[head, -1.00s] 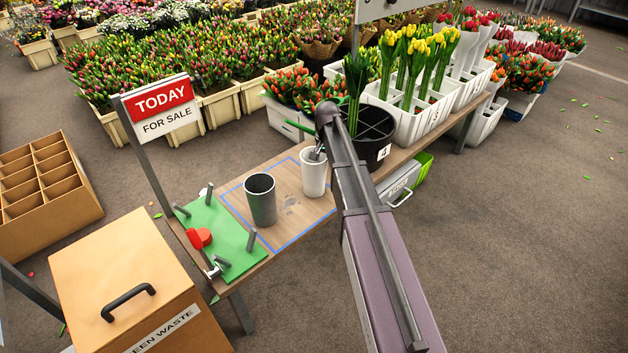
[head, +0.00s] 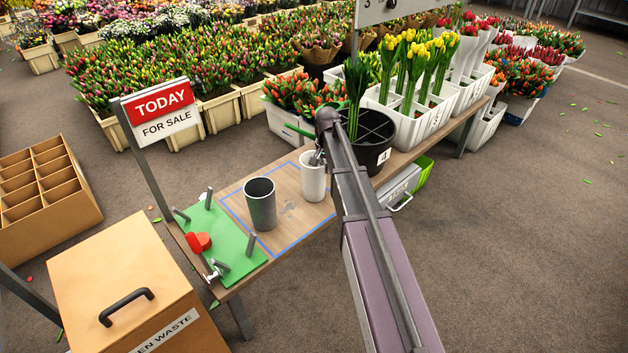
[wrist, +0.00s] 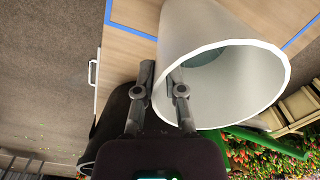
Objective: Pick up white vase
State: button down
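The white vase (head: 313,178) stands upright on the wooden bench, inside the blue outline and right of a grey vase (head: 262,206). My gripper (head: 317,158) is at its mouth. In the wrist view, the vase (wrist: 232,88) fills the upper middle, with its mouth facing the camera. My gripper (wrist: 162,78) straddles the vase's near wall, one finger outside and one inside the mouth. The fingers are close together and look shut on that wall. The exact contact at the fingertips is hard to see.
A black bucket (head: 372,150) holding green stems stands close behind my arm, right of the vase. A green board (head: 215,240) with grey pegs and a red part lies at the bench's left end. A TODAY sign (head: 162,112) stands behind it. Bare bench (head: 292,212) lies between the vases.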

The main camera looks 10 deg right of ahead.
jog(key=shift+r, duration=0.2)
dwell(0.4)
notch_tip(320, 180, up, 3)
jog(key=p, duration=0.3)
jog(key=shift+p, duration=0.3)
jog(key=shift+s+r, duration=0.2)
jog(key=shift+s, duration=0.1)
jog(key=s+r+p, duration=0.1)
jog(key=s, duration=1.4)
jog(key=shift+s+a, duration=0.2)
jog(key=shift+a, duration=0.25)
jog(key=shift+r+p, duration=0.2)
jog(key=shift+p, duration=0.15)
notch_tip(320, 180, up, 43)
jog(key=p, duration=4.3)
jog(key=shift+r, duration=0.2)
jog(key=shift+a, duration=0.1)
